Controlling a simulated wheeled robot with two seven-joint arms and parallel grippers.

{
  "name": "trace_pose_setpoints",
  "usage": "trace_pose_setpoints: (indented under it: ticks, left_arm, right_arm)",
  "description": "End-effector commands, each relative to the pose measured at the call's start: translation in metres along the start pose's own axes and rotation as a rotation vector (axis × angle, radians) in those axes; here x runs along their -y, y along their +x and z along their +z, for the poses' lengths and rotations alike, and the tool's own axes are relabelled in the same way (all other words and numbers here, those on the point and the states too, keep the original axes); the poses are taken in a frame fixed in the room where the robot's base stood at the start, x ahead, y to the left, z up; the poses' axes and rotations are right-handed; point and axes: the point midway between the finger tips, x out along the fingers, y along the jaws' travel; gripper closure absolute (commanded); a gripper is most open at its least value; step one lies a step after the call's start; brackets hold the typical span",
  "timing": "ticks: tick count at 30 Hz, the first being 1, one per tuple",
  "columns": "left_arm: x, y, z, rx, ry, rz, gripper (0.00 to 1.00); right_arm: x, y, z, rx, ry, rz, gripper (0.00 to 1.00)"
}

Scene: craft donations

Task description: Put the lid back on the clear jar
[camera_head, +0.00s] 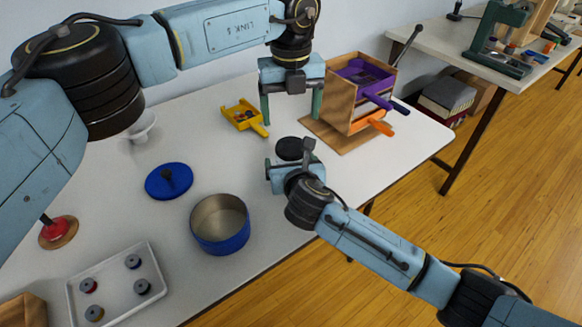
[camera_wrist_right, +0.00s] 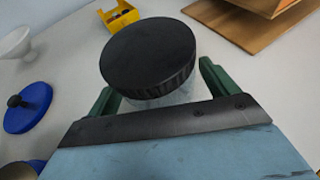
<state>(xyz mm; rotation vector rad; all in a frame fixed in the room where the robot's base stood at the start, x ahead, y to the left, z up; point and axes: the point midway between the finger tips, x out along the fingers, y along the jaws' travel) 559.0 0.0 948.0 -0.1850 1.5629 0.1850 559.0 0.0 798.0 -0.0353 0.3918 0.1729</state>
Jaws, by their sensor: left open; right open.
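A round black lid (camera_wrist_right: 148,52) with a ribbed edge covers the top of the clear jar (camera_wrist_right: 165,98) in the right wrist view. Only a strip of the jar's glass shows under the lid, so I cannot tell if the lid is fully seated. In the head view the black lid (camera_head: 290,148) shows just beyond my right gripper (camera_head: 289,160), which hides the jar. My right gripper is open, its green fingers on either side of the jar. My left gripper (camera_head: 290,106) is open and empty, pointing down beyond the lid.
A blue pot (camera_head: 221,240), a blue knobbed lid (camera_head: 169,181) and a white tray (camera_head: 152,284) with several small spools stand nearer left. A yellow scoop (camera_head: 243,115) lies left of my left gripper. A wooden box (camera_head: 338,108) on a board stands at the right.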

Motion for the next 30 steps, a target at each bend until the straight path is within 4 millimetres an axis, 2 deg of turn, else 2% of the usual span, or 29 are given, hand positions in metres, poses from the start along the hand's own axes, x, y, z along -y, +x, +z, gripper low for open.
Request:
trace_pose_setpoints:
  ticks: [3,18,21,23,26,30]
  left_arm:
    - [0.0001,-0.0001,0.0,0.0,0.0,0.0,0.2]
    - [0.0001,0.0,0.0,0.0,0.0,0.0,0.2]
    - [0.0001,0.0,0.0,0.0,0.005,0.0,0.29]
    - [0.0001,0.0,-0.0001,0.0,0.024,0.0,0.29]
    - [0.0002,0.0001,-0.0003,-0.001,0.107,-0.001,0.29]
    - [0.0003,0.0003,-0.0004,-0.001,0.308,-0.001,0.29]
  right_arm:
    - [0.0,-0.0002,0.0002,0.0,0.0,0.0,0.14]
    - [0.0001,-0.0004,0.0001,0.0,0.0,0.0,0.8]
    - [0.0001,-0.0004,0.0,0.0,0.0,0.0,0.93]
    - [0.0001,-0.0004,0.0,0.0,0.0,0.0,1.0]
    - [0.0001,-0.0004,0.0,0.0,0.0,0.0,1.0]
    - [0.0002,-0.0004,-0.0001,0.0,0.0,-0.001,1.0]
